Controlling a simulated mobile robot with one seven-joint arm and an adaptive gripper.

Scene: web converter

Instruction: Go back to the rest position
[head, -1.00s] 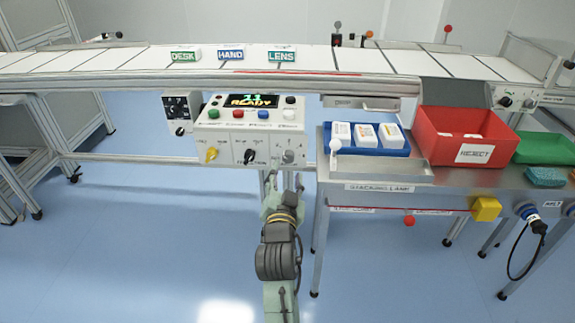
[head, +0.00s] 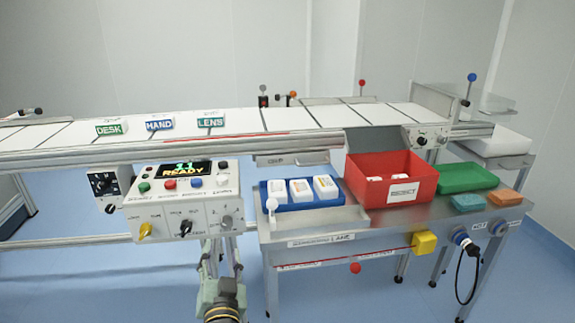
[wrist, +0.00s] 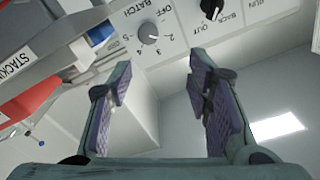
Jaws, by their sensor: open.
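My gripper (head: 222,257) is at the lower middle of the head view, just below the grey control box (head: 183,222). In the wrist view my gripper (wrist: 160,85) is open, its two fingers well apart with nothing between them. The box face shows upside down beyond the fingertips, with a batch knob (wrist: 149,32) and another black knob (wrist: 211,8). I cannot tell the exact gap between the fingertips and the box. The display (head: 188,169) reads READY.
A steel table (head: 330,232) on the right holds a blue tray (head: 279,204) of white packs, a red reject bin (head: 368,186) and a green tray (head: 466,178). A conveyor (head: 285,120) with DESK, HAND and LENS packs runs behind. Open blue floor (head: 130,285) lies at lower left.

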